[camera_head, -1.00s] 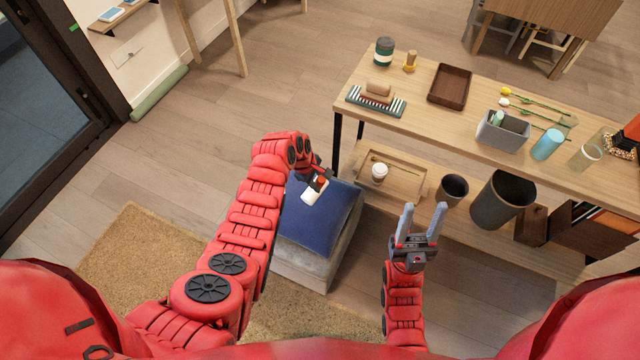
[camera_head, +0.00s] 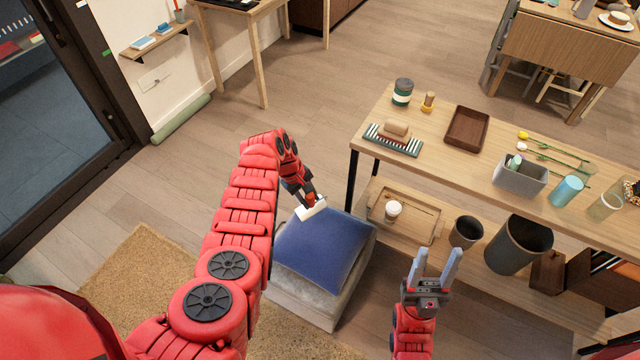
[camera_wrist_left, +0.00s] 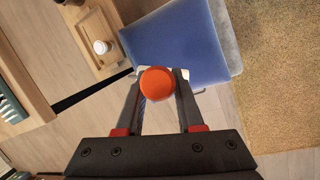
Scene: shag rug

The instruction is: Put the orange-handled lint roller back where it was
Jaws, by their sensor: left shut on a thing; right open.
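The lint roller (camera_head: 312,211) has a white roll and an orange handle. My right gripper (camera_head: 436,268) is open and empty, in front of the wooden shelf table.
The wooden table (camera_head: 440,150) at right bears a brown tray (camera_head: 466,126), a grey bin (camera_head: 519,178) and a blue cup (camera_head: 566,190). Its lower shelf has a tray with a white cup (camera_head: 393,211). A small wall shelf (camera_head: 155,42) is at upper left.

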